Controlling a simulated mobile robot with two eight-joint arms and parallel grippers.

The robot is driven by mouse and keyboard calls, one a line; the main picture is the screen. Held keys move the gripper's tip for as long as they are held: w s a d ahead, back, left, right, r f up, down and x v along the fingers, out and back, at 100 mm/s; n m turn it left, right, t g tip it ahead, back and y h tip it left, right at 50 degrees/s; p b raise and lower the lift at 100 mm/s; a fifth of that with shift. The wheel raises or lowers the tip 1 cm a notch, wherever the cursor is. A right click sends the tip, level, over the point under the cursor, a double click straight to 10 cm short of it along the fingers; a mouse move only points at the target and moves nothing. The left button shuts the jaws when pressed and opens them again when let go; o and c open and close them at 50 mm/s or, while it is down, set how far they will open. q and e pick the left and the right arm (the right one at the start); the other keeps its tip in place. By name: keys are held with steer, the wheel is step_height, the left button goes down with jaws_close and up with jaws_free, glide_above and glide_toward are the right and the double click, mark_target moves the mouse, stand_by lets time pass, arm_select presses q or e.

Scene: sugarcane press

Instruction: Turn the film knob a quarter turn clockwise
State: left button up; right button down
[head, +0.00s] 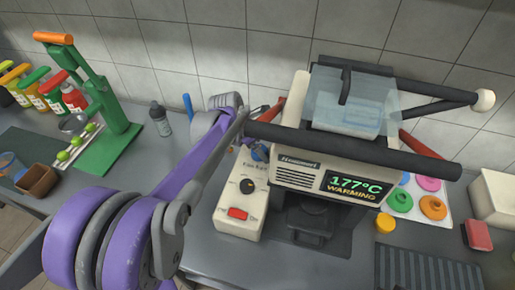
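A black round knob (246,186) with a yellow mark sits on the sloped top of a cream control box (228,224). Small lettering above it is too small to read surely. A red switch (237,213) lies below the knob on the same box. My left arm, purple and grey, comes in from the lower left and reaches up past the left side of the box. My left gripper (256,112) is near the arm's far end, behind and above the knob and apart from it. Its fingers are mostly hidden. My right gripper is out of view.
A sealing machine (298,172) reading 177°C WARMING stands right of the box, with dark bars jutting across. A green press (104,115), bottles (73,97) and a dark bottle (160,118) stand left. Coloured lids (433,208) lie right. Some counter in front of the box is clear.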

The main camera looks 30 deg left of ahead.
arm_select(q)
steer(key=shift+c, duration=0.2)
steer(key=c, duration=1.3)
steer(key=shift+c, duration=0.2)
steer(key=shift+m, duration=0.4)
steer(key=m, duration=0.2)
steer(key=m+g+h, duration=0.1)
steer(key=shift+w+a+f+m+h, duration=0.1)
steer(key=shift+w+m+h, duration=0.05)
steer(key=shift+m+h, duration=0.2)
steer(key=m+g, duration=0.1)
steer(key=m, duration=0.1)
steer(key=m+g, duration=0.1)
steer(key=m, duration=0.2)
steer(key=shift+w+m+h, duration=0.15)
steer(key=shift+m+h, duration=0.1)
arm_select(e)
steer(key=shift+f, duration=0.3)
arm_select(q)
steer(key=m+g, duration=0.2)
steer(key=m, duration=0.3)
steer(key=shift+w, duration=0.1)
steer(key=shift+w+m+g+y, duration=0.1)
steer(key=shift+m+g+y, duration=0.25)
steer(key=shift+m, duration=0.85)
steer(key=shift+m+g+y, duration=0.15)
steer(key=shift+m+g, duration=0.3)
steer(key=shift+m, duration=0.75)
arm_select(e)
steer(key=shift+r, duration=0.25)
